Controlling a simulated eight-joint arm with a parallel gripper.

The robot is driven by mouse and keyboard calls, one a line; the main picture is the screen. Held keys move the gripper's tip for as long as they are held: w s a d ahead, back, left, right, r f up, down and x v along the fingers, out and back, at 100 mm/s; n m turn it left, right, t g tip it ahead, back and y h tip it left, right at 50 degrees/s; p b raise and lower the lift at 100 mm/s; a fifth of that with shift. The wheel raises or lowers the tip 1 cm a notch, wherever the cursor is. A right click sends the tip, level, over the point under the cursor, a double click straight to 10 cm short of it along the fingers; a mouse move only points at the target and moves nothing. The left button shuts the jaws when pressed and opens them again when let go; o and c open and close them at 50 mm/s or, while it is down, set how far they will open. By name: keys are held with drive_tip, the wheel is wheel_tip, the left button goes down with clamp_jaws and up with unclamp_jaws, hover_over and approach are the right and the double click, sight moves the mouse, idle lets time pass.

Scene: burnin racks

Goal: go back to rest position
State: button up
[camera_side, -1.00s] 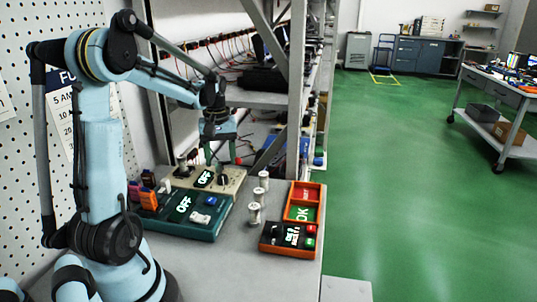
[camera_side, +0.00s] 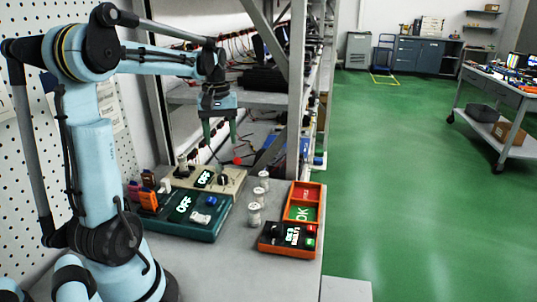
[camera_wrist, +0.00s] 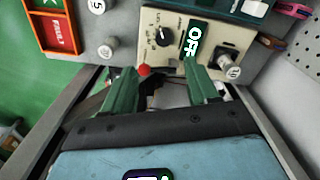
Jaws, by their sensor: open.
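My gripper (camera_side: 220,150) hangs above the back of the bench, its two green fingers apart with nothing between them. It also shows in the wrist view (camera_wrist: 162,90), where the fingers straddle empty space. Below it in the side view is a beige box (camera_side: 236,179) with a dark knob and a display reading OFF; this box also shows in the wrist view (camera_wrist: 172,22). A small red ball-like knob (camera_side: 237,160) is just below the right fingertip in the side view; I cannot tell whether they touch.
A teal box (camera_side: 205,233) reading OFF stands in front of the beige one. Several white cylinders (camera_side: 254,214) stand to its right, beside an orange-framed tray (camera_side: 320,200) marked OK and an orange-black device (camera_side: 287,252). Metal shelving (camera_side: 298,90) rises behind.

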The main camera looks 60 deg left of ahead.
drive_tip(key=d+f+m+t, duration=0.3)
drive_tip(key=d+m+t, duration=0.4)
drive_tip(key=d, duration=1.8)
drive_tip(key=m, duration=0.6)
drive_tip(key=shift+s+d, duration=0.35)
drive_tip(key=shift+s, duration=0.05)
